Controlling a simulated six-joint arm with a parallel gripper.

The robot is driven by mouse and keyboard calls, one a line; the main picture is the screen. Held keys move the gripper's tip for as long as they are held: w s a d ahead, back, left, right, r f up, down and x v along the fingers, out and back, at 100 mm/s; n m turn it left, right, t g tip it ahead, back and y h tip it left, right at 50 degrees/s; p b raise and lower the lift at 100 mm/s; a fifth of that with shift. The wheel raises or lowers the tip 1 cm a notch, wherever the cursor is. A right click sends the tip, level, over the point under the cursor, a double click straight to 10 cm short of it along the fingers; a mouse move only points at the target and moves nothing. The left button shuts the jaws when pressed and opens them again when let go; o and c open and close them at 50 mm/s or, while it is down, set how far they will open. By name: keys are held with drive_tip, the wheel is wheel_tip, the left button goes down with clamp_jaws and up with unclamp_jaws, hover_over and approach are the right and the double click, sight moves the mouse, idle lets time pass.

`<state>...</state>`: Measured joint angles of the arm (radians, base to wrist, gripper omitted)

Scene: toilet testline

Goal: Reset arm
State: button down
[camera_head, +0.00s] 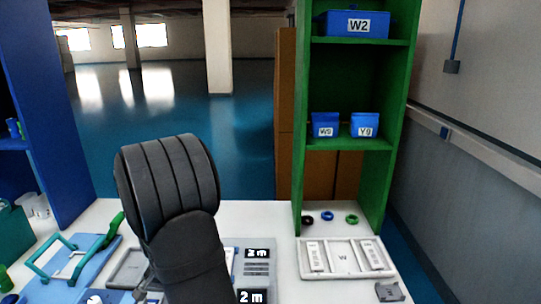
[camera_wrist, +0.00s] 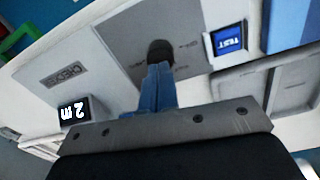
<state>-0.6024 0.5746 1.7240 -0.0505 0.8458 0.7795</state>
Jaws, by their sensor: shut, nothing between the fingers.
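My gripper (camera_wrist: 160,55) shows in the wrist view as blue fingers with a dark tip, shut with nothing between them. It hangs over a grey panel (camera_wrist: 190,30) of the white worktop; whether it touches the panel cannot be told. In the head view my black arm (camera_head: 170,190) rises over the front middle of the white table (camera_head: 255,215), and the gripper is hidden.
A green shelf (camera_head: 384,150) with blue bins W2 (camera_head: 352,24), W5 (camera_head: 325,125) and Y9 (camera_head: 365,125) stands back right. Coloured rings lie at its foot. A white tray (camera_head: 343,257) is right of the arm.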

drive_tip(key=shift+f, duration=0.65)
idle(1.9)
